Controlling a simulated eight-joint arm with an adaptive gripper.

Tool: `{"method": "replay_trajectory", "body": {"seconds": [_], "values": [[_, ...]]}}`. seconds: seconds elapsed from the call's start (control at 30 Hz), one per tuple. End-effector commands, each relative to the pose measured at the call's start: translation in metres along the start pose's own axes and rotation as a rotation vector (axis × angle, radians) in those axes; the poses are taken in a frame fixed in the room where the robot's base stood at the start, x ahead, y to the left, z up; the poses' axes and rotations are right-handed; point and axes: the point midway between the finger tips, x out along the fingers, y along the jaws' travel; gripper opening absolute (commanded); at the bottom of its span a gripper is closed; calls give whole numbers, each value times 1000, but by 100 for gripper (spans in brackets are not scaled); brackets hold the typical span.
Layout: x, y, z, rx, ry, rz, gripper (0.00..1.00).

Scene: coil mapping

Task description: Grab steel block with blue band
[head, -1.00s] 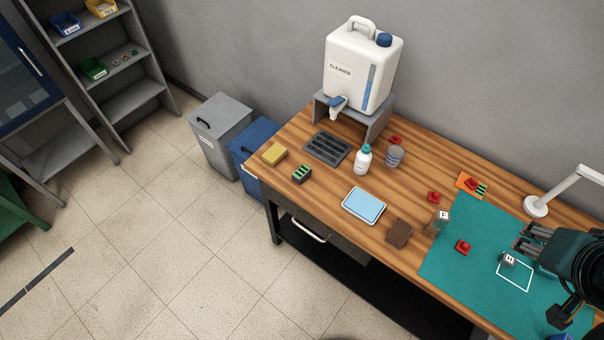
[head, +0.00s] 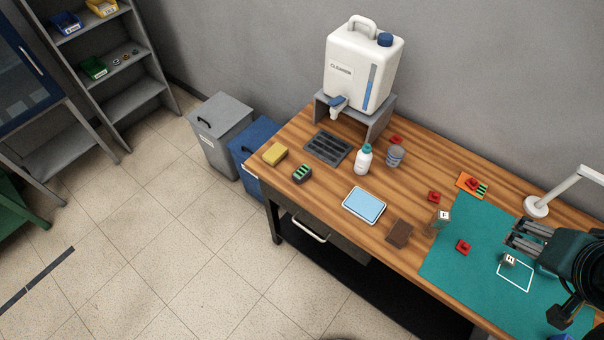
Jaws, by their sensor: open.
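My gripper (head: 513,236) is at the right, over the teal mat (head: 455,276). It is open, with its fingers pointing left and nothing visible between them. A small grey block with a lettered white top (head: 509,260) sits at the white square outline on the mat, just below the fingers in the picture. Another small block, marked F (head: 444,216), stands at the mat's left edge, left of the gripper. I cannot make out a blue band on either block. A blue item (head: 559,337) is cut off at the bottom edge. My arm hides part of the mat.
Red pieces (head: 463,247) lie on and near the mat. A brown block (head: 400,233), blue-screened tablet (head: 364,205), white bottle (head: 363,160) and grey cup (head: 395,156) stand farther left. A white lamp (head: 537,206) stands behind the gripper. Bare wood shows between them.

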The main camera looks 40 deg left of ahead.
Motion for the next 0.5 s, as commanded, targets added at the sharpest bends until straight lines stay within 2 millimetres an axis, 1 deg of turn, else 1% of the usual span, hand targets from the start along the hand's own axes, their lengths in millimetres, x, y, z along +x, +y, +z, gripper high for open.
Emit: {"method": "replay_trajectory", "body": {"seconds": [0.17, 0.27, 0.5], "values": [[2, -5, -4, -17, -7, -7, 59], [5, -12, -9, -39, -17, -16, 59], [18, -40, -26, -128, -56, -52, 59]]}}
